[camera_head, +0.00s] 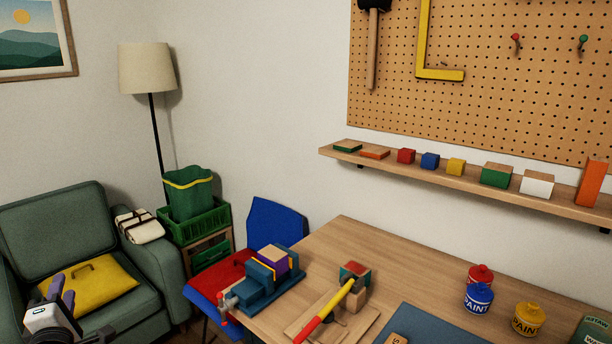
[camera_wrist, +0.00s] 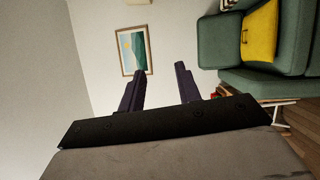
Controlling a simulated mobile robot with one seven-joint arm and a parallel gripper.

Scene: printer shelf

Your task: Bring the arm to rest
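My gripper (camera_head: 62,296) shows at the lower left of the head view, in front of the green armchair (camera_head: 60,230). In the wrist view its two dark purple fingers (camera_wrist: 160,84) stand apart with nothing between them. The gripper is open and empty. Beyond the fingers, the wrist view shows the wall and the framed landscape picture (camera_wrist: 133,50). The rest of my arm is mostly out of the head view.
A yellow cushion (camera_head: 88,283) lies on the armchair, close to my gripper. The wooden workbench (camera_head: 335,240) carries a blue vise (camera_head: 262,284), a hammer with a red and yellow handle (camera_head: 322,318) and paint cans (camera_head: 478,298). A blue chair (camera_head: 277,222) stands beside it.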

